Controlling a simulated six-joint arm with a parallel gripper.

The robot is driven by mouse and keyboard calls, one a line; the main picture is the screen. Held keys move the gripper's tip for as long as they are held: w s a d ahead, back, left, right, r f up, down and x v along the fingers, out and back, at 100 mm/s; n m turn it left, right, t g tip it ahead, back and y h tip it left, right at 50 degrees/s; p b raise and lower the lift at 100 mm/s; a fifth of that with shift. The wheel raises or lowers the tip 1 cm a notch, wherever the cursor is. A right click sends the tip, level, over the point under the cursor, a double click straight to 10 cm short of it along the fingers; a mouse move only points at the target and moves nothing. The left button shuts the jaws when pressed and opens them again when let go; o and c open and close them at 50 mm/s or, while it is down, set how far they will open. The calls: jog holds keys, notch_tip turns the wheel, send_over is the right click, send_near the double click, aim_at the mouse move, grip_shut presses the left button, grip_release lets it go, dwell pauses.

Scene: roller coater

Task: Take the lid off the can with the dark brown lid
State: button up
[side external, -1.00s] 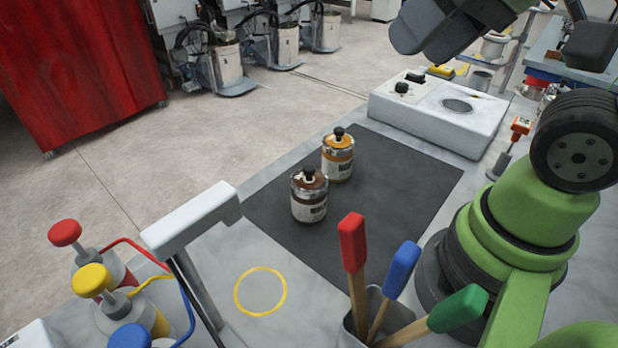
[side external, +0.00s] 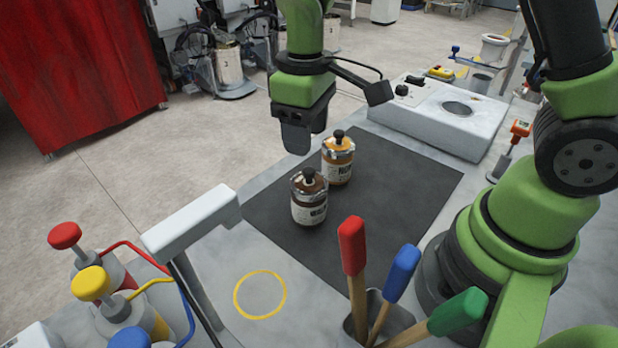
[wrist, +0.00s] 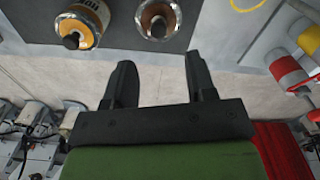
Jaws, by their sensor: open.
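The can with the dark brown lid (side external: 309,198) stands upright on the dark mat (side external: 405,180), its lid on and a black knob on top. It also shows at the top of the wrist view (wrist: 158,18). The can with the orange-yellow lid (side external: 338,158) stands just behind it; in the wrist view it is at the upper left (wrist: 84,22). My gripper (side external: 298,140) hangs above and a little behind the cans, apart from both. In the wrist view its two fingers (wrist: 160,80) are spread with nothing between them.
A white device with a round well (side external: 440,115) stands behind the mat. A holder with red, blue and green handled tools (side external: 380,320) is in front. A white-topped stand (side external: 192,220) and colour-capped pump bottles (side external: 115,290) are at left. A yellow ring (side external: 260,293) marks clear table.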

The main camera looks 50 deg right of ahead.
aim_at(309, 170)
jog(key=f, duration=0.7)
jog(key=shift+s+d+f, duration=0.1)
jog(key=shift+s+f, duration=0.1)
grip_shut()
